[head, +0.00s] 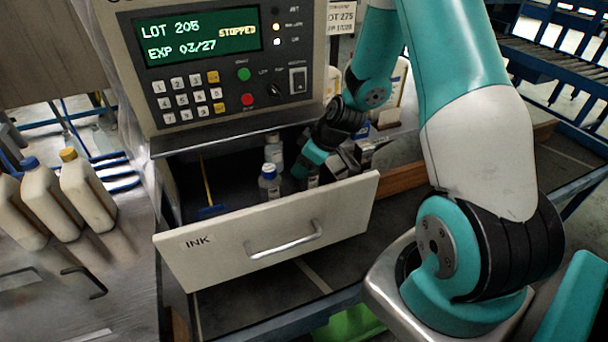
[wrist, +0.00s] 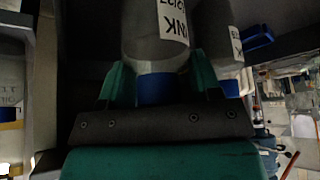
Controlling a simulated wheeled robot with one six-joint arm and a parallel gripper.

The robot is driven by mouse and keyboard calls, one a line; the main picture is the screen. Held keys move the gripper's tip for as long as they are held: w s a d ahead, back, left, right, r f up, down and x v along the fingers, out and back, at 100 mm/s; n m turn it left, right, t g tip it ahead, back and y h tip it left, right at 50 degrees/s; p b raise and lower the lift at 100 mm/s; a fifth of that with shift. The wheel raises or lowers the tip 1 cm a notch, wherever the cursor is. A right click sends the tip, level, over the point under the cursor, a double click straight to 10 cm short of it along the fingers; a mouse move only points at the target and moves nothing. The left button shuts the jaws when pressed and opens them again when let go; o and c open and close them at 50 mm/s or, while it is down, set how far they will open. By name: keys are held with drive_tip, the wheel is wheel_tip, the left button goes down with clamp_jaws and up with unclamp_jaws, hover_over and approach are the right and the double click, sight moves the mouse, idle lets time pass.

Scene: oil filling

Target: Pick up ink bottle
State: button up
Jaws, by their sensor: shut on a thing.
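My gripper (wrist: 160,85) is shut on an ink bottle (wrist: 155,35), with its two teal fingers on either side around the blue cap and neck. The bottle has a grey body and a white label reading INK. A second ink bottle (wrist: 220,40) stands close to its right in the wrist view. In the head view my gripper (head: 308,163) reaches down into the open drawer (head: 270,240) marked INK. A blue-capped bottle (head: 270,187) and a paler bottle (head: 274,152) stand to its left. The held bottle is mostly hidden there; whether it touches the drawer floor I cannot tell.
The drawer's front panel with its handle (head: 285,240) stands in front of the bottles. A control panel (head: 210,65) reading STOPPED overhangs the drawer. A blue tool with a yellow handle (head: 207,190) lies at the drawer's left. Several cream jugs (head: 85,190) stand far left.

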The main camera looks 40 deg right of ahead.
drive_tip(key=shift+r, duration=0.1)
wheel_tip(320, 180, up, 20)
drive_tip(key=b, duration=0.2)
idle(0.7)
